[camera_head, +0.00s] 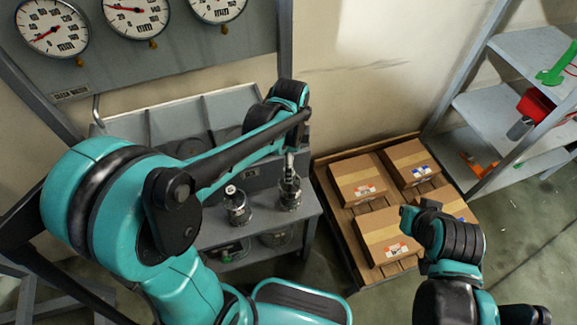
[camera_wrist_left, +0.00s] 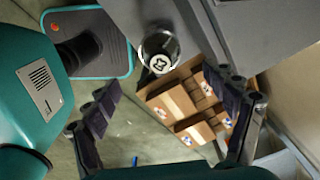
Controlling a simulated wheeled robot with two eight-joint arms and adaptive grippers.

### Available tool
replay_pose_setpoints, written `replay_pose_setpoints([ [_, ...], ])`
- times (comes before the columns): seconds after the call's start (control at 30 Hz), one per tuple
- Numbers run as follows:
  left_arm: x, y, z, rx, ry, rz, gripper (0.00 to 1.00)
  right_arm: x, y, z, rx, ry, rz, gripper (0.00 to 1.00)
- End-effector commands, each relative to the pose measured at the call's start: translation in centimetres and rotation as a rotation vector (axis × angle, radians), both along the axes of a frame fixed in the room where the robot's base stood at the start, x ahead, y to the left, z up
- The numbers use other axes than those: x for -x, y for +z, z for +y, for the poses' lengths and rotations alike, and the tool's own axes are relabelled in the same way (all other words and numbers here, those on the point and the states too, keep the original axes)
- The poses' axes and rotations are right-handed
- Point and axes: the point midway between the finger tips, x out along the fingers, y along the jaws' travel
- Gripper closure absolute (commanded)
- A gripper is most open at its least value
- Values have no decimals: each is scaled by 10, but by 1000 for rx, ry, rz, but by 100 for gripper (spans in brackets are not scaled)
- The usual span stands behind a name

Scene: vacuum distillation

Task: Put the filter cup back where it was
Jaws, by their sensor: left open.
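Two small glass vessels stand on the grey bench (camera_head: 262,226). One (camera_head: 238,207) has a dark body and a pale cap; the other (camera_head: 290,195) stands to its right, near the bench's right end. I cannot tell for certain which is the filter cup. My left gripper (camera_head: 290,163) points down just above the right vessel, partly hiding its top. In the left wrist view my left gripper (camera_wrist_left: 166,88) is open and empty, with a round clear vessel with a white, dark-marked top (camera_wrist_left: 159,62) just beyond its fingertips. My right arm shows, but I cannot make out its gripper.
Several cardboard boxes (camera_head: 382,236) lie on a wooden pallet (camera_head: 345,245) to the right of the bench. A grey shelf (camera_head: 500,120) stands at the far right. A gauge panel (camera_head: 190,60) hangs behind. More vessels (camera_head: 230,250) show under the bench top.

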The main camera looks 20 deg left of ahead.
Motion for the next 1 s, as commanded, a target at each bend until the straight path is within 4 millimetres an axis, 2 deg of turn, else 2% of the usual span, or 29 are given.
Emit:
replay_pose_setpoints([
  [0.17,12,18,6,10,134,-60,15,0,1,0,0,0,0,100],
  [0.4,57,54,28,120,668,-290,15,0,1,0,0,0,0,100],
  [0.63,92,65,42,312,1126,-462,15,0,1,0,0,0,0,100],
  [0.8,101,65,47,406,1287,-512,15,0,1,0,0,0,0,100],
  [1.0,103,66,47,426,1322,-521,15,0,1,0,0,0,0,100],
])
